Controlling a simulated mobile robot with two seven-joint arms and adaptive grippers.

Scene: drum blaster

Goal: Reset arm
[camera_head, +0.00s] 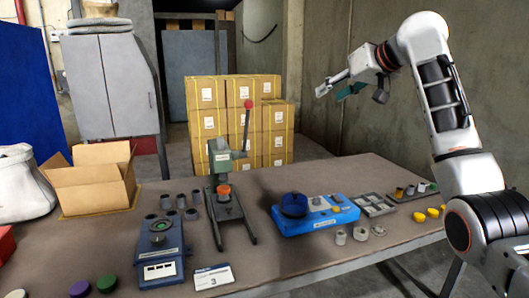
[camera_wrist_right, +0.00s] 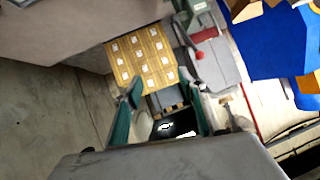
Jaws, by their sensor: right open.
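My right arm (camera_head: 438,95) comes in from the right and is raised high above the table. My right gripper (camera_head: 335,88) is in the air in front of the concrete wall, well above the table and touching nothing. In the right wrist view its two green fingers (camera_wrist_right: 160,92) stand apart with nothing between them. The brown table (camera_head: 275,245) lies below and to the left of the gripper. My left gripper does not show.
On the table stand a green lever press (camera_head: 222,165), a blue machine (camera_head: 312,212), a blue-grey device (camera_head: 160,250), an open cardboard box (camera_head: 92,185) and several small metal parts. Stacked cartons (camera_head: 208,122) stand behind. The air around the right gripper is clear.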

